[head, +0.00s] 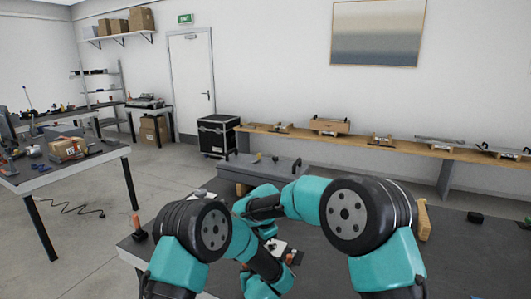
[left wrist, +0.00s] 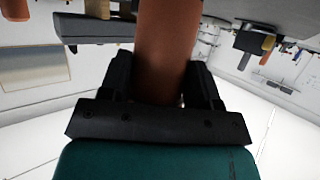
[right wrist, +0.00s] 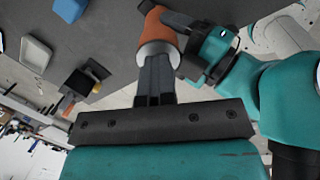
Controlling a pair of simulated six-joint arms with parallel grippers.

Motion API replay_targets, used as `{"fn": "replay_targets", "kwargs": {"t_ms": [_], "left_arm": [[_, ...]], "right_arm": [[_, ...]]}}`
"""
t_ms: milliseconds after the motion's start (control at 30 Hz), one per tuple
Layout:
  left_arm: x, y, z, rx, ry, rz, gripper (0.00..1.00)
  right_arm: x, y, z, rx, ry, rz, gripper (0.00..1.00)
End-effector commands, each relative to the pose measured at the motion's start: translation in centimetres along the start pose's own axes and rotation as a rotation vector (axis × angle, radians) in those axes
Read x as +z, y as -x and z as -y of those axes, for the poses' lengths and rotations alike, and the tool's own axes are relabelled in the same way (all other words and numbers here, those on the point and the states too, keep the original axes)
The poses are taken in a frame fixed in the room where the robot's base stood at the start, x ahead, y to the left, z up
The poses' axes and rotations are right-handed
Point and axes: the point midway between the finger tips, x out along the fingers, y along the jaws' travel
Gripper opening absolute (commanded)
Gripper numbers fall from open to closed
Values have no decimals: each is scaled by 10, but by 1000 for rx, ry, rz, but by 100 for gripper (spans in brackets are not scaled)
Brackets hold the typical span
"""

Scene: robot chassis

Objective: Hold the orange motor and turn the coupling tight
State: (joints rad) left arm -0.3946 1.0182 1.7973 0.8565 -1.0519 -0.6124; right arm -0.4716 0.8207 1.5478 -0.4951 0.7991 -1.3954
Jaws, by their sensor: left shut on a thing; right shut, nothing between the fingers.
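The orange motor (left wrist: 168,45) is a thick cylinder between the two dark fingers of my left gripper (left wrist: 160,78), which is shut on it. In the right wrist view the motor (right wrist: 157,27) points its end toward my right gripper, and the left gripper (right wrist: 188,42) reaches it from the right. A pale metallic collar, apparently the coupling (right wrist: 154,50), sits at the motor's near end. My right gripper (right wrist: 154,66) is shut and empty, its tips right at the collar; I cannot tell whether they touch.
The dark worktable (head: 330,262) lies under my arms. A grey case (head: 262,168) stands at its back. A wooden block (head: 423,222) stands on the right.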

Motion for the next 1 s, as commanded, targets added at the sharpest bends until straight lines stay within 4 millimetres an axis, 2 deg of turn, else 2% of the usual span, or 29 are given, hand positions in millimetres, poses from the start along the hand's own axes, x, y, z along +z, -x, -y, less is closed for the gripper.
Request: {"fn": "replay_targets", "kwargs": {"t_ms": [33,633,767,1000], "left_arm": [[-9,-3,2,-6,13,-18,10],[-8,-3,4,-9,17,-16,11],[-8,-3,4,-9,17,-16,12],[-7,-2,2,-6,11,-13,9]], "right_arm": [[-2,-15,10,-37,2,-8,0],[5,-14,13,-37,3,-6,0],[5,-10,12,-36,3,-6,0],[6,15,10,-28,4,-4,0]]}}
